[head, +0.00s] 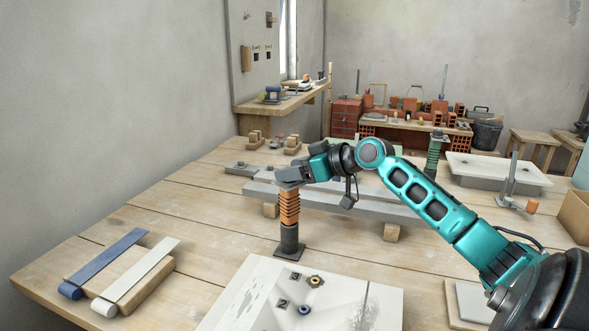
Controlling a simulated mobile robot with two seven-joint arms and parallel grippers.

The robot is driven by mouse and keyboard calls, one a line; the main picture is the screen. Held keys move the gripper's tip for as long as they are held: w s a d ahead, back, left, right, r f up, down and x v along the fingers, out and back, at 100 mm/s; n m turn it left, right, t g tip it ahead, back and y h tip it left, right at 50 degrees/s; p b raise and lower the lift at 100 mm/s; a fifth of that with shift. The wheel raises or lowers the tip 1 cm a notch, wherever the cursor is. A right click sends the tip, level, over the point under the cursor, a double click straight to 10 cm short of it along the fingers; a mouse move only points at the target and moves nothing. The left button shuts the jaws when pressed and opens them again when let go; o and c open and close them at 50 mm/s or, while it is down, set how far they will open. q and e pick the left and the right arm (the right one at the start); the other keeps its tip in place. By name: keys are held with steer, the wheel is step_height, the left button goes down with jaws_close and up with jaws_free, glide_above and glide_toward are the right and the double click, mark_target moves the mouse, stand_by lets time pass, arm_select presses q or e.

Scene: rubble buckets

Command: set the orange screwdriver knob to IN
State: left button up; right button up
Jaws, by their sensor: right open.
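An orange ribbed upright piece (289,207) stands on a dark cylinder with a square foot on the wooden table, at the centre of the head view. I cannot tell for certain that it is the orange screwdriver knob, and no IN mark is readable. My right gripper (289,180) is open at the top of this orange piece, with the arm coming in from the right. The gripper hides the top of the piece, and I cannot tell whether they touch. My left gripper is not in view.
A pale board (235,300) with number marks and small round fittings lies in front. A long grey slab (340,203) on wooden blocks lies behind the orange piece. A wooden block with blue and white strips (136,272) is at left. A green post (436,155) stands farther back.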

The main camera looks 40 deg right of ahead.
steer(key=shift+c, duration=0.4)
steer(key=c, duration=1)
